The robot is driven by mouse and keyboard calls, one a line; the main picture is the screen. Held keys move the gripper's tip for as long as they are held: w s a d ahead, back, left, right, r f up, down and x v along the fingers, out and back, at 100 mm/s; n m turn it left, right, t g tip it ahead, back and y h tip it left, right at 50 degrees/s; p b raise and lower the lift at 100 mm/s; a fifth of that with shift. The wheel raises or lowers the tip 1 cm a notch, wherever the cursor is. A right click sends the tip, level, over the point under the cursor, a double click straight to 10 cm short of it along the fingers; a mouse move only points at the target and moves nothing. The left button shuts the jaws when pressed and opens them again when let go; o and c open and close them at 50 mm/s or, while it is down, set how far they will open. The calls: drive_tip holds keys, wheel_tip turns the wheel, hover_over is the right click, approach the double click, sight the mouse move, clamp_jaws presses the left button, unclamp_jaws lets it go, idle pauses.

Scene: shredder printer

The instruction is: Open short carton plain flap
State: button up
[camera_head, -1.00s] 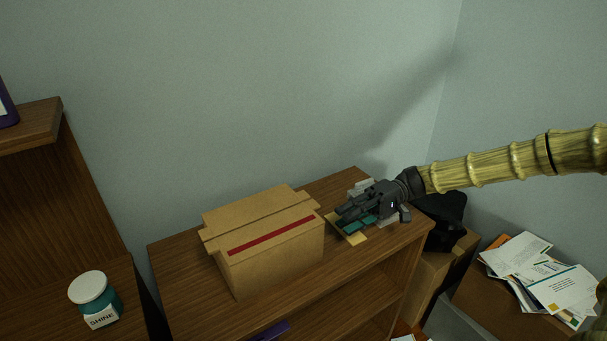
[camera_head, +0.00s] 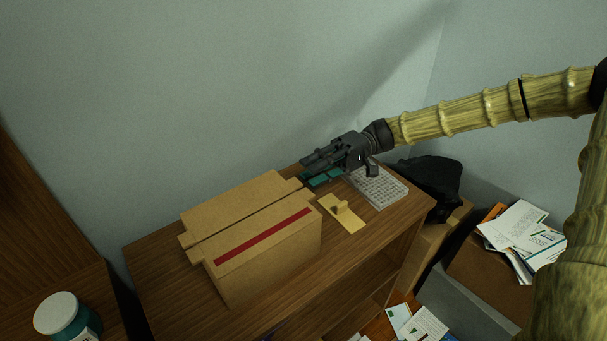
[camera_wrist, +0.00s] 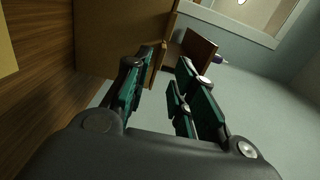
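The cardboard carton (camera_head: 265,262) stands on the wooden cabinet top with its top flaps closed. Its front flap carries a red stripe (camera_head: 262,236); the rear flap (camera_head: 232,203) is plain. Small flap ends stick out at the carton's sides. My gripper (camera_head: 304,163) is behind the carton's right rear corner, above the cabinet top, pointing left. In the wrist view my gripper (camera_wrist: 170,62) shows two teal-padded fingers spread apart, with nothing clearly held between them. A cardboard surface (camera_wrist: 115,40) lies beyond the left finger. I cannot tell whether a finger touches the carton.
The wall is close behind. A white-lidded jar (camera_head: 60,314) stands lower left. Papers (camera_head: 525,235) lie at the right.

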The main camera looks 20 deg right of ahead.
sight(297, 180)
drive_tip(key=shift+x, duration=1.75)
clamp_jaws()
